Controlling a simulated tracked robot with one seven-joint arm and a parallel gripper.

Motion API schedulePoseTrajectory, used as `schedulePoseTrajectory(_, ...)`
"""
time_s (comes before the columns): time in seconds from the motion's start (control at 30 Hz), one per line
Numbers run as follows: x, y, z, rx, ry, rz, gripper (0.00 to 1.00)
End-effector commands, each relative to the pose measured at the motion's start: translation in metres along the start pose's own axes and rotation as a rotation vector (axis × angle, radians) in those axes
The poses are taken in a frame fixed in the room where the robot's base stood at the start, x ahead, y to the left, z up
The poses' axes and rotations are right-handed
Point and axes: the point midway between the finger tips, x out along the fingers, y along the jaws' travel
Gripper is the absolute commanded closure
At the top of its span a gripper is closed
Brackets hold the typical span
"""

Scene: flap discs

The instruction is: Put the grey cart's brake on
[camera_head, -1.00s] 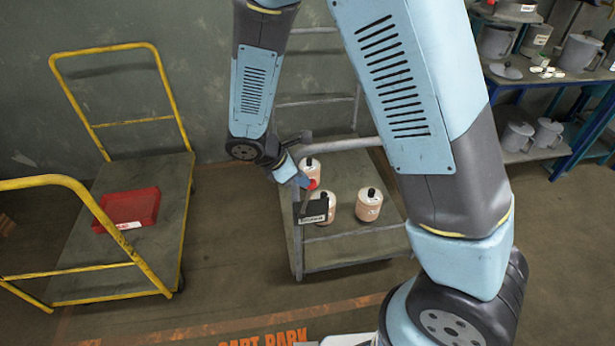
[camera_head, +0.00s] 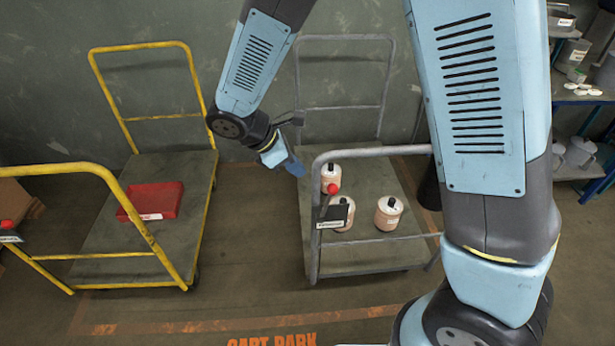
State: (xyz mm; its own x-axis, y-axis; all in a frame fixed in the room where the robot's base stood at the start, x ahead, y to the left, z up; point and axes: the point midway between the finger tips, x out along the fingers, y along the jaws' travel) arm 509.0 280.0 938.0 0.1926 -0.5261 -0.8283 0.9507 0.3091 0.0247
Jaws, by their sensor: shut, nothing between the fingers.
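The grey cart (camera_head: 384,262) stands right of centre, with a tall rear frame and a lower front rail. A lever with a red knob (camera_head: 332,188) stands beside the front rail's left post, above a small black-and-white label plate (camera_head: 333,216). The lever leans slightly right at its top. My gripper (camera_head: 297,168) is shut and empty. It is left of and a little above the knob in the picture, with a visible gap between them. The fingertips are small here, and their depth relative to the knob is hard to tell.
Three pale pink containers (camera_head: 388,212) with black caps stand on the grey cart. A yellow cart (camera_head: 120,262) at left carries a red tray (camera_head: 152,201); another red knob (camera_head: 7,224) shows by its rail. Shelving (camera_head: 585,172) stands at right. Floor between the carts is clear.

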Motion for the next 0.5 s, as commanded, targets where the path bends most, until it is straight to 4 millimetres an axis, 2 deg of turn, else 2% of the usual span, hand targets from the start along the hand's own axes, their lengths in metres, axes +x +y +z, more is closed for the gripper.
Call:
schedulePoseTrajectory(0.2,-0.025,0.000,0.004,0.003,0.000,-0.001,1.00)
schedulePoseTrajectory(0.5,-0.030,0.000,0.005,0.003,0.000,-0.003,1.00)
